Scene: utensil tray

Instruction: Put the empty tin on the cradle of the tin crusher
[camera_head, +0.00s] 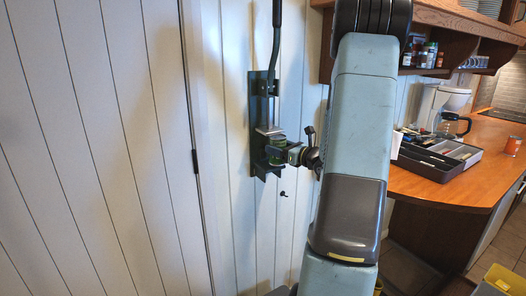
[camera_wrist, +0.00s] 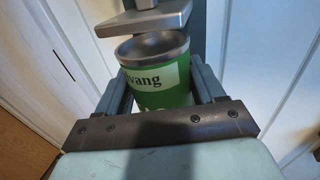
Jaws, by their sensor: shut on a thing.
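The tin crusher (camera_head: 256,108) is a dark green wall-mounted device with a long lever (camera_head: 276,30) pointing up. The empty tin (camera_wrist: 160,92) is green with a white lettered label and an open top; in the head view it shows partly (camera_head: 277,143) behind my fingers. My gripper (camera_head: 280,155) is shut on the tin, with one finger on each side in the wrist view (camera_wrist: 161,80). The tin is upright at the crusher, just below its grey press plate (camera_wrist: 145,19). The cradle under the tin is mostly hidden, so I cannot tell whether they touch.
A wooden counter (camera_head: 440,190) on the right bears a dark utensil tray (camera_head: 425,165) and a coffee maker (camera_head: 440,105). A shelf (camera_head: 450,20) with jars hangs above. A yellow bin (camera_head: 503,279) stands at the lower right. The panelled wall (camera_head: 100,150) at left is clear.

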